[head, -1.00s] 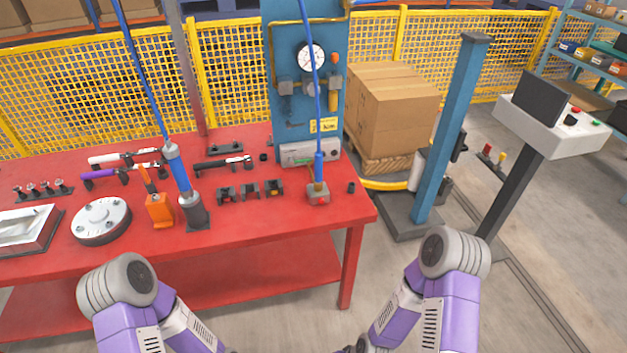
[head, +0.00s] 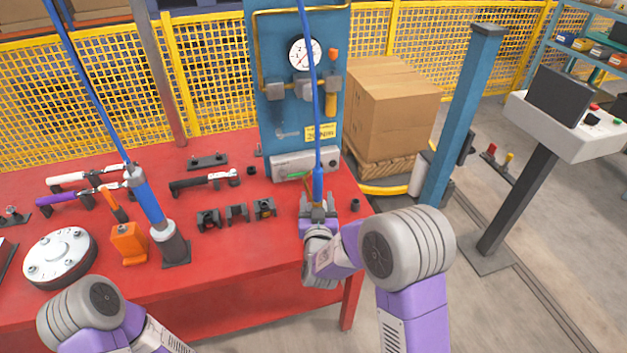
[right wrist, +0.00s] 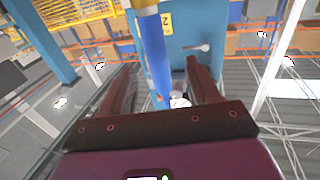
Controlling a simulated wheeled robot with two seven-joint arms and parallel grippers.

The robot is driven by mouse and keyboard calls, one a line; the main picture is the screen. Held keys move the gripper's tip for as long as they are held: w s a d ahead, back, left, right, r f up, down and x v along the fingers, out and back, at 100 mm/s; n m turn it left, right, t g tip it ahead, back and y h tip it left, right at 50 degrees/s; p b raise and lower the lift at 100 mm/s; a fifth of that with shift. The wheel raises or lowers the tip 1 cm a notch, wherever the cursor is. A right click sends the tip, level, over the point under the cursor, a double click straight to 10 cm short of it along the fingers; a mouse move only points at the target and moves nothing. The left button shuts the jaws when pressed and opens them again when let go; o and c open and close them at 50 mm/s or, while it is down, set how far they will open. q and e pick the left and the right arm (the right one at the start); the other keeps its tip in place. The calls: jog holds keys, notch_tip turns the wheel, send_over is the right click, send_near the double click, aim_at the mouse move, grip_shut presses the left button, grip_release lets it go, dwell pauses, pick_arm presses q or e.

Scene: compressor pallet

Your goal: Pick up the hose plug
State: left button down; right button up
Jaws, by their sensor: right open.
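The hose plug (head: 318,184) is a blue sleeve on the end of a blue hose hanging from above. It stands upright near the right end of the red table (head: 240,288). My right gripper (head: 318,208) is at its lower end, on the near side, with jaws open. In the right wrist view the blue plug (right wrist: 154,62) shows between the two spread fingers (right wrist: 163,88), nearer the left one; I cannot tell whether either touches it. The grey block under the plug is mostly hidden by my gripper. My left gripper is out of view; only its arm shows.
A blue panel with a gauge (head: 305,53) stands behind the plug, with a grey box (head: 303,163) at its foot. Black holders (head: 237,214) sit to the left. A small black cap (head: 355,205) is close on the right. A grey-blue tool (head: 158,215) stands further left.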

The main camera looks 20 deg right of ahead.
aim_at(318, 188)
jog(key=shift+w+d, duration=0.3)
jog(key=shift+w, duration=0.3)
jog(key=b+x, duration=0.1)
jog(key=x, duration=0.4)
jog(key=shift+d, duration=0.1)
jog(key=shift+s, duration=0.1)
jog(key=shift+r, duration=0.1)
grip_shut()
